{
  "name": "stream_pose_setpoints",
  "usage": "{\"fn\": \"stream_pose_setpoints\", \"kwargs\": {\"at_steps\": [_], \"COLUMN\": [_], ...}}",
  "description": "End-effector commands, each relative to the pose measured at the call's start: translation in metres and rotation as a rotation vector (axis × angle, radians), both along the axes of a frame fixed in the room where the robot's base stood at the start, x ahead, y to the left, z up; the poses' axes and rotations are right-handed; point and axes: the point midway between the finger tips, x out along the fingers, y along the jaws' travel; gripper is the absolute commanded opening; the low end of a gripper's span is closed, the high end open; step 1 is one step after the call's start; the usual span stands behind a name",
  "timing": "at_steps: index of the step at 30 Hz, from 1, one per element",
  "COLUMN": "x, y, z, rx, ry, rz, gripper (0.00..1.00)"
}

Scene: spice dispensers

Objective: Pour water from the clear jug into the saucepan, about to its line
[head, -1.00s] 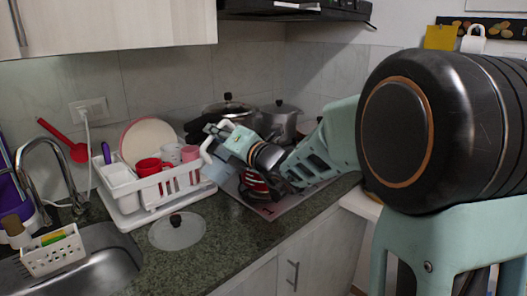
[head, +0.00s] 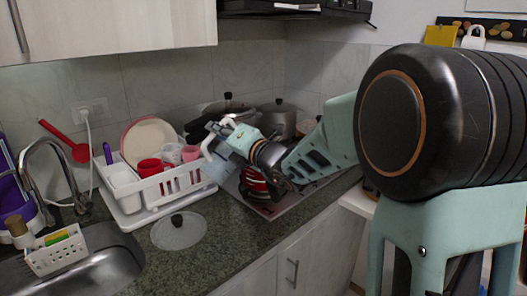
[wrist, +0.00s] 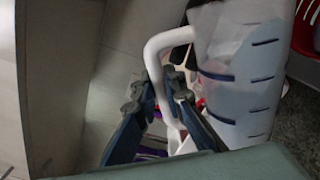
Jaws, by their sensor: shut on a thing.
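My gripper (head: 224,133) is shut on the white handle of the clear jug (head: 217,168), held above the counter by the dish rack. In the wrist view the fingers (wrist: 158,88) close around the handle, and the jug (wrist: 235,85) shows blue level marks on its see-through wall. The jug looks tilted in the wrist view. I cannot make out its water level. A red-banded pot-like thing (head: 254,188) sits below my gripper, partly hidden by the arm; I cannot tell whether it is the saucepan, and no fill line shows.
A white dish rack (head: 172,197) with a plate and red cups stands left of the jug. A glass lid (head: 179,232) lies on the counter in front. Lidded pots (head: 281,121) stand at the back. The sink (head: 95,268) is at left.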

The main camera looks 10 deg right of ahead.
Motion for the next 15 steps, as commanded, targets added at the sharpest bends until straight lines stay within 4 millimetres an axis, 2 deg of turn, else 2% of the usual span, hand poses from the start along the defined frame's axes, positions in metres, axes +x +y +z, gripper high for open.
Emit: {"fn": "stream_pose_setpoints", "kwargs": {"at_steps": [15], "x": [0.0017], "y": [-0.0022], "z": [0.0078], "rx": [0.03], "ry": [0.014], "rz": [0.001], "gripper": [0.0]}}
